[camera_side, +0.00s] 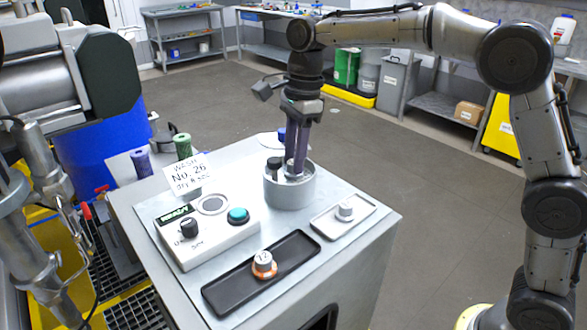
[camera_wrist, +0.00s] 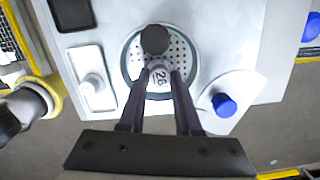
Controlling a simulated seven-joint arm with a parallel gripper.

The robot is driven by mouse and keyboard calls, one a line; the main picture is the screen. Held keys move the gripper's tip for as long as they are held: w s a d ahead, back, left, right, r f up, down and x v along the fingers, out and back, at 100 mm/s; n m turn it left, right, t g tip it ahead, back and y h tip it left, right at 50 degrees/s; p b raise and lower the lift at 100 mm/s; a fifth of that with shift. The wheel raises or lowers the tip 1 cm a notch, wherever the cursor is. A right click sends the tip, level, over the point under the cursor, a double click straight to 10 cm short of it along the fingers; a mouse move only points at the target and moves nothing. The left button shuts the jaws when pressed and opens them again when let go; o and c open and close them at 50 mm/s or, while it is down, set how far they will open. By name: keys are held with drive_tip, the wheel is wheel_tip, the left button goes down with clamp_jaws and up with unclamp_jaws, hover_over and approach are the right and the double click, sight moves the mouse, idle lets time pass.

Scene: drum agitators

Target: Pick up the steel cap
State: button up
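A small steel cap marked 26 (camera_wrist: 161,79) is in a round perforated steel cup (camera_wrist: 132,72) in the wrist view. My gripper (camera_wrist: 161,76) points down into this cup, one dark finger on each side of the cap. The fingers are apart, with the cap filling most of the gap; I cannot tell whether they press on it. In the side view my gripper (camera_side: 294,172) reaches over the rim of the cup (camera_side: 290,192), which hides the cap's lower part. A dark round-topped post (camera_side: 274,166) stands in the cup beside the fingers.
A pale tray (camera_side: 328,225) with another steel knob (camera_side: 345,211) lies right of the cup. A black tray (camera_side: 225,296) holds an orange-ringed piece (camera_side: 264,265). A control box (camera_side: 215,232) and sign (camera_side: 187,174) stand left. A blue-topped item (camera_wrist: 224,105) is close to the cup.

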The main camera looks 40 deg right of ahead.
clamp_jaws()
drive_tip(key=shift+r, duration=0.15)
